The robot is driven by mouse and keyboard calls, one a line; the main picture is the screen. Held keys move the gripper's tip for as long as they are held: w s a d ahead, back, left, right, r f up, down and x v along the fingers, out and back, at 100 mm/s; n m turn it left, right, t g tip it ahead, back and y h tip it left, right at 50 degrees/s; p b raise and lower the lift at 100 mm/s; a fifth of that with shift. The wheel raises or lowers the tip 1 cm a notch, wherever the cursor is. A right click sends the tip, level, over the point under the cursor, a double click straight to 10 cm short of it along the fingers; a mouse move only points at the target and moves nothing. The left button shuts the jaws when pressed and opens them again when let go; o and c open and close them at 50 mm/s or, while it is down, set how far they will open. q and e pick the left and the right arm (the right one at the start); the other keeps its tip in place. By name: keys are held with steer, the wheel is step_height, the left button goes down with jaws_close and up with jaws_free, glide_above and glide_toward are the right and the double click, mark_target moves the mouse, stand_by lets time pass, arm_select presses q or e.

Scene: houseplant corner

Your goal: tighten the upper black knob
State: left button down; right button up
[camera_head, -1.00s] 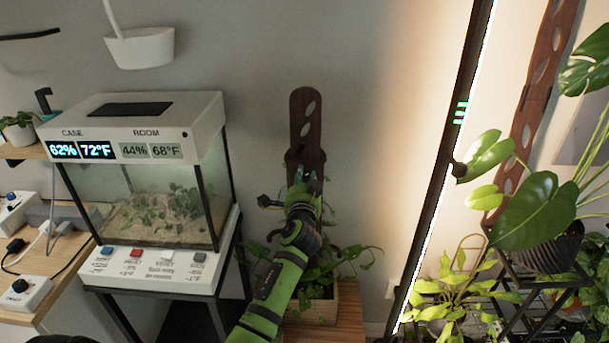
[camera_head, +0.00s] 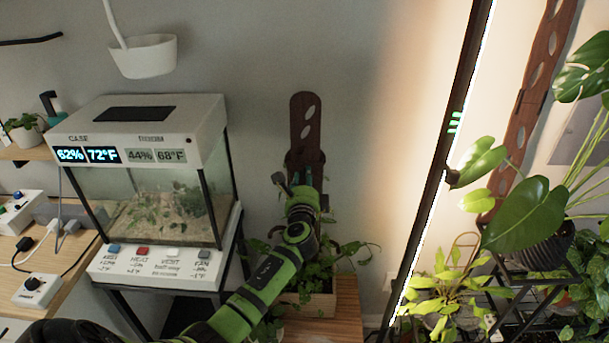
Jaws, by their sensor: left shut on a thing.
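A brown plank with oval holes (camera_head: 303,118) stands upright at the wall behind a plant, with a darker brown collar (camera_head: 318,158) around it. My left gripper (camera_head: 305,176) is at the front of this collar, at the end of my green and black arm coming from the lower left. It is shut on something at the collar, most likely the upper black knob. My wrist hides the knob and most of the fingers. A small grey and dark part sticks out to the upper left of the wrist. My right gripper is not in view.
A glass case (camera_head: 165,205) with a white lid and a button panel stands left of the arm. A wooden planter (camera_head: 318,303) with leafy stems is below the wrist. A leaning black pole (camera_head: 432,180) with a light strip and more plants stand at right.

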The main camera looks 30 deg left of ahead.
arm_select(q)
steer(key=m+p, duration=0.2)
steer(key=m, duration=0.2)
steer(key=shift+r, duration=0.15)
steer(key=shift+m+p, duration=0.65)
steer(key=shift+m, duration=0.85)
steer(key=c, duration=1)
jaws_free()
steer(key=shift+o, duration=0.2)
steer(key=v, duration=1.2)
steer(key=shift+a, duration=0.1)
